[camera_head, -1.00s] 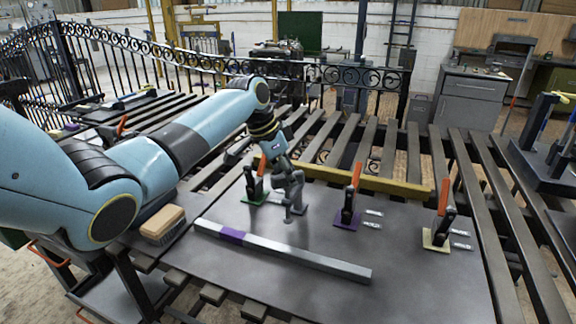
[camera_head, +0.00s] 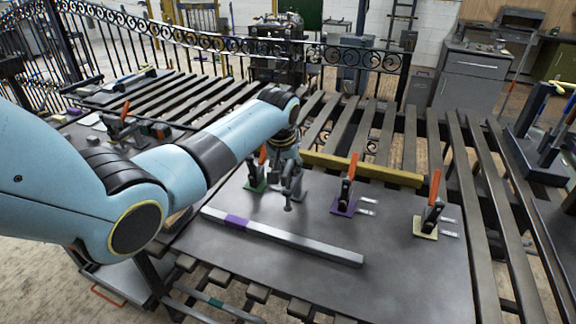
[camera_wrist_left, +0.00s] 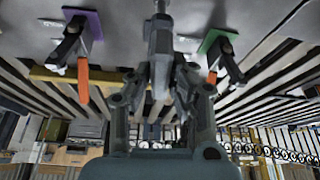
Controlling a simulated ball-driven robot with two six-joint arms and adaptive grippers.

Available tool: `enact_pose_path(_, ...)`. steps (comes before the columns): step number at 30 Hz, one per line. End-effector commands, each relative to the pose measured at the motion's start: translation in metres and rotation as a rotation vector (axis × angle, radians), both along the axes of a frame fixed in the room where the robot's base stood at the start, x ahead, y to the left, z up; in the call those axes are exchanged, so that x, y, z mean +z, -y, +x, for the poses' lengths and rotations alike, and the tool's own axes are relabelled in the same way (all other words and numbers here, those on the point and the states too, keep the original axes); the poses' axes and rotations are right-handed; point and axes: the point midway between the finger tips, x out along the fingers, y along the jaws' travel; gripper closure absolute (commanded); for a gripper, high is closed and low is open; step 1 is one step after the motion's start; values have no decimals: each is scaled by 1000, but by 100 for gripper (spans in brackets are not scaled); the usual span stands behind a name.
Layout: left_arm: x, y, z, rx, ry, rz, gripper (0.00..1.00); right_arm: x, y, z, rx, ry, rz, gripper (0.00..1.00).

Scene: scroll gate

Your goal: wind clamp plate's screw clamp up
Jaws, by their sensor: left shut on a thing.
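The dark steel clamp plate (camera_head: 400,285) lies on the slatted table. The grey screw clamp (camera_head: 289,207) stands on it between the green-based and purple-based toggle clamps. My left gripper (camera_head: 291,188) is over the screw clamp and shut on its upper part. In the left wrist view the grey screw clamp (camera_wrist_left: 160,35) runs between the fingers of my left gripper (camera_wrist_left: 160,88). The fingers and wrist hide most of its grip end. My right gripper is not in view.
A green-based toggle clamp (camera_head: 258,183), a purple-based one (camera_head: 346,195) and a yellow-based one (camera_head: 428,218) have raised orange handles. A long grey bar (camera_head: 300,243) with a purple band lies in front. A yellow rail (camera_head: 370,171) runs behind.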

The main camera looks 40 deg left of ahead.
Motion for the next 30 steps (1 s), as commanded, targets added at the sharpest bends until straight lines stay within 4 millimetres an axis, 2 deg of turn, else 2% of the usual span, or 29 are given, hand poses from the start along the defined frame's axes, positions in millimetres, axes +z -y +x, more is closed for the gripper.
enact_pose_path(17, -1, 1, 1, 547, -1, -2, 100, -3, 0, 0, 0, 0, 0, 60)
enact_pose_path(30, -3, 1, 0, 965, -2, -3, 100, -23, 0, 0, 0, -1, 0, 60)
